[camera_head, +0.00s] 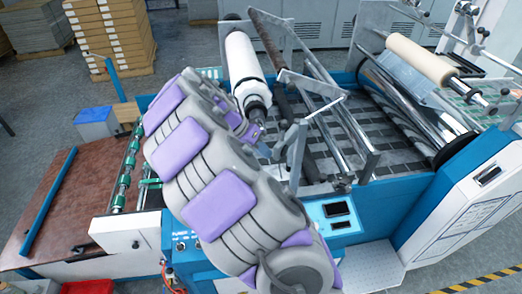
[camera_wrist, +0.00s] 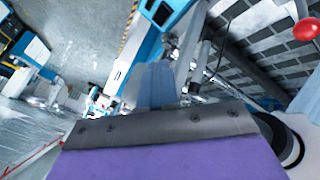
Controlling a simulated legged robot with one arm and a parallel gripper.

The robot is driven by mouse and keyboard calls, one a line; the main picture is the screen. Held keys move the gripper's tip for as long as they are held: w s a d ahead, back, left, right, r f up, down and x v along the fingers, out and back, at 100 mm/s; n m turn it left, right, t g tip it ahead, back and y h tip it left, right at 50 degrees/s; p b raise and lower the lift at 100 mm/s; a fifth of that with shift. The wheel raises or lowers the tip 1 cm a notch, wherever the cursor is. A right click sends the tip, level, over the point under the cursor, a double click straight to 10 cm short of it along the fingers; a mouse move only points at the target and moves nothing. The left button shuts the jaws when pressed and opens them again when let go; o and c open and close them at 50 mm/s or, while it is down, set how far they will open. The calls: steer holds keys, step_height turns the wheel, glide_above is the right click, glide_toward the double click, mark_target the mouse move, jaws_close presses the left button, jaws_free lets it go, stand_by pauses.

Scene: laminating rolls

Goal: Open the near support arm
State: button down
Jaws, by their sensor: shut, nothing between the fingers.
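A grey metal support arm (camera_head: 297,152) stands upright at the near side of the machine, close to the near end of the white film roll (camera_head: 243,62). My gripper (camera_head: 264,148) is just left of this arm, below the roll's dark end. In the head view my own arm hides part of the area around it. In the wrist view my gripper's blue-grey fingers (camera_wrist: 156,84) are together with nothing between them. A grey metal bar (camera_wrist: 190,50) rises just beyond them. I cannot tell whether the fingers touch it.
A red ball knob (camera_wrist: 305,29) is at the wrist view's upper right. A control panel (camera_head: 333,212) sits on the blue machine front. A second, cream roll (camera_head: 418,58) lies at the right. A brown feed table (camera_head: 95,190) is at left. Stacked sheets (camera_head: 115,35) stand behind.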

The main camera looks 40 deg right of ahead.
mark_target(279, 159)
steer(key=shift+s+d+n+t+h+b, duration=0.25)
steer(key=shift+s+n+t+b, duration=0.25)
steer(key=shift+s+n, duration=0.4)
steer(key=shift+s+d+n+t+h+b, duration=0.2)
steer(key=shift+s+n+t+b, duration=0.3)
steer(key=shift+s, duration=0.65)
steer(key=shift+s+d+n+t, duration=0.15)
steer(key=shift+s+n+t, duration=0.15)
steer(key=shift+s+n, duration=0.35)
steer(key=shift+s+d+b, duration=0.45)
steer(key=shift+s+d, duration=0.5)
steer(key=shift+a, duration=0.25)
steer(key=shift+w, duration=0.15)
